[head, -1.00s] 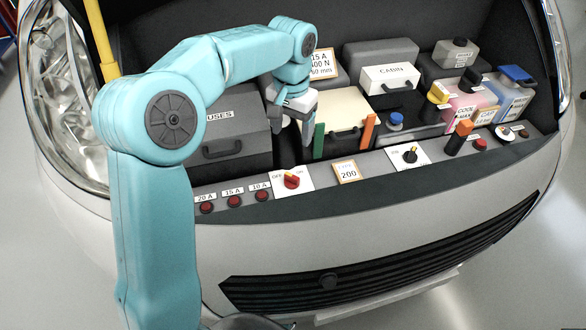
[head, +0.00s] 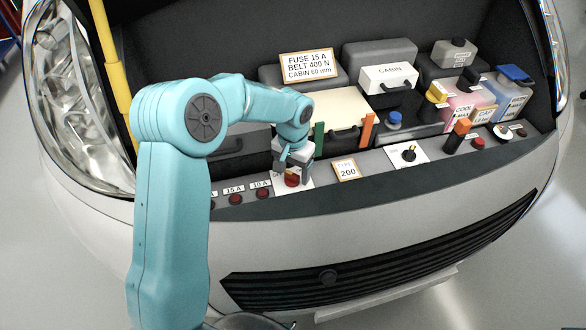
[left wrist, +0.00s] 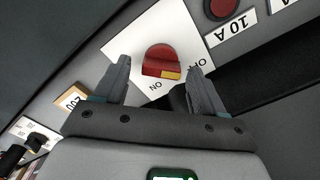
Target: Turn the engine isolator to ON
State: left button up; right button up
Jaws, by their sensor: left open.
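The engine isolator is a red rotary knob (head: 292,181) on a white plate on the front panel. In the left wrist view the red knob (left wrist: 158,58) has a yellow mark on its edge, on the side facing the ON and OFF lettering. The mark lies between the two words. My left gripper (head: 291,170) is over the knob, pointing down, and hides part of it and its plate. In the left wrist view the left gripper (left wrist: 158,66) is open, with one finger to either side of the knob and nothing held. Contact cannot be told. My right gripper is not in view.
Red buttons (head: 235,198) marked with amp ratings lie left of the isolator. A TYPE 200 card (head: 347,170) and a black rotary knob (head: 409,154) lie to its right. Green (head: 319,136) and orange (head: 367,130) upright handles stand close behind the panel.

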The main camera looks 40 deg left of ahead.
pick_arm(q)
jog(key=c, duration=1.1)
jog(key=shift+o, duration=0.2)
jog(key=shift+m, duration=0.3)
jog(key=m, duration=0.8)
jog(key=shift+d+m, duration=0.15)
jog(key=shift+m, duration=0.15)
jog(key=m, duration=0.8)
jog(key=shift+s+d+p, duration=0.1)
jog(key=shift+s+p, duration=0.05)
jog(key=shift+p, duration=0.25)
jog(key=shift+m, duration=0.5)
